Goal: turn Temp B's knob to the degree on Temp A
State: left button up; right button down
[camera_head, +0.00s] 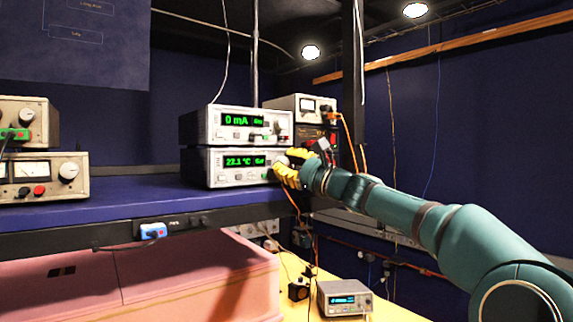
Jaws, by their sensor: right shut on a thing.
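A grey instrument (228,178) on the blue bench has a green display (245,161) that reads about 23.1 °C; the digits are small. My right gripper (284,170), with yellow fingers, is at this instrument's right front end and shut on its knob, which the fingers hide. A small grey box (343,310) with a blue display stands on the lower wooden surface; its reading is too small to tell. No Temp A or Temp B label is legible, so I cannot tell which unit is which. My left gripper is not in view.
Another instrument (213,127) reading 0 mA is stacked directly above the gripped one. An analog meter unit (301,100) stands behind. Two more units (75,191) stand at the left on the blue bench (120,198). Orange cables (350,138) hang near my right wrist.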

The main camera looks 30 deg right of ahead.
jog(key=n+g, duration=0.1)
jog(key=n, duration=0.4)
jog(key=shift+d+r+n+g+y+p, duration=0.1)
jog(key=shift+n+g+y+p, duration=0.2)
jog(key=shift+g+y+p, duration=0.1)
jog(key=c, duration=0.8)
grip_release()
jog(key=shift+o, duration=0.2)
